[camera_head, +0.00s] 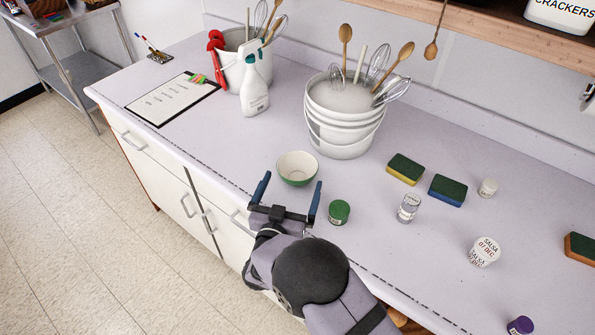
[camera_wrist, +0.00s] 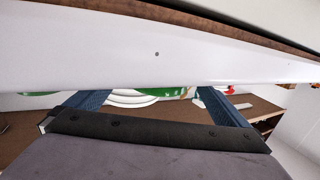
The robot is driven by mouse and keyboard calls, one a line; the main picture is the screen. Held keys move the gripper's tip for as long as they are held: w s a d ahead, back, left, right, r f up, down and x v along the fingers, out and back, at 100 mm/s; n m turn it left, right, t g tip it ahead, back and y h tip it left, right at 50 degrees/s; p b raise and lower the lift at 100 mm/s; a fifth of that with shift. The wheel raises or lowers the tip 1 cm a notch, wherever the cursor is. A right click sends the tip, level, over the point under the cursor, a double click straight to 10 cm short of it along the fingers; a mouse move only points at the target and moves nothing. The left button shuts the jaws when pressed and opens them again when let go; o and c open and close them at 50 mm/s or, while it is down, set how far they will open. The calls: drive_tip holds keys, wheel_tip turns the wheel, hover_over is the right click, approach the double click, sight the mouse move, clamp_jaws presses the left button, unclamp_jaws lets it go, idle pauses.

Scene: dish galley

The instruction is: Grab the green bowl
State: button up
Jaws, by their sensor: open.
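The green bowl (camera_head: 297,169) stands upright on the counter near its front edge, green outside and pale inside. It looks empty. My gripper (camera_head: 289,188) is open, with its two blue fingers spread apart just in front of the bowl in the head view. Nothing shows between the fingers. In the wrist view my gripper (camera_wrist: 150,97) points at a large white surface that fills the upper part, with green and white shapes partly hidden behind the fingers. I cannot tell if the fingers touch the bowl.
A green-lidded jar (camera_head: 339,212) stands close to the right finger. A clear jar (camera_head: 408,208), two sponges (camera_head: 405,169) and a salsa tub (camera_head: 484,251) lie further right. Stacked white buckets (camera_head: 343,120) with utensils and a spray bottle (camera_head: 254,88) stand behind.

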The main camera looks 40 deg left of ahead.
drive_tip(key=shift+p+x, duration=0.75)
drive_tip(key=shift+x, duration=1.35)
drive_tip(key=shift+d+f, duration=0.1)
drive_tip(key=shift+f, duration=0.05)
drive_tip(key=c, duration=1)
drive_tip(key=shift+r, duration=0.2)
drive_tip(key=shift+r+b, duration=1.25)
drive_tip(key=shift+r, duration=3.6)
